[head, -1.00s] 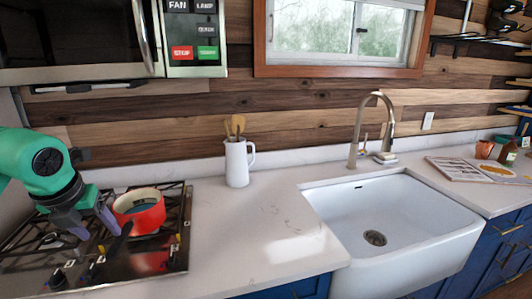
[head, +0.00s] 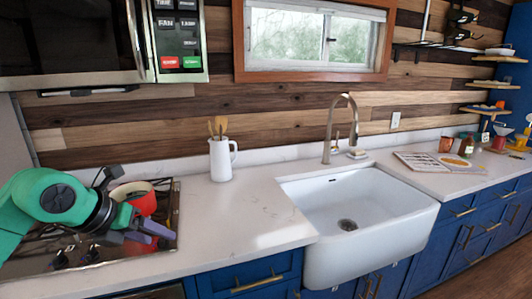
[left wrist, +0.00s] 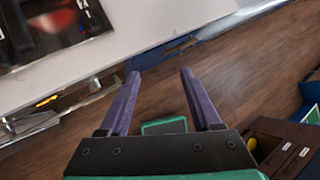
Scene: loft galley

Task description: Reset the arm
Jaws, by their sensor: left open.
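My left arm, green and black, comes in from the left in the head view. Its left gripper (head: 160,236) is in front of the stove, near the red pot. In the left wrist view the two purple fingers (left wrist: 160,88) are spread apart with nothing between them, above the wooden floor. The red pot (head: 146,204) sits on the stove and is partly hidden behind my arm. My right gripper is in neither view.
The stove (head: 172,222) is at the left of the white counter (head: 240,222). A white pitcher with wooden utensils (head: 221,160) stands at the back. A white sink (head: 345,200) with a tall faucet (head: 330,130) is to the right. An open book (head: 435,162) lies beyond it.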

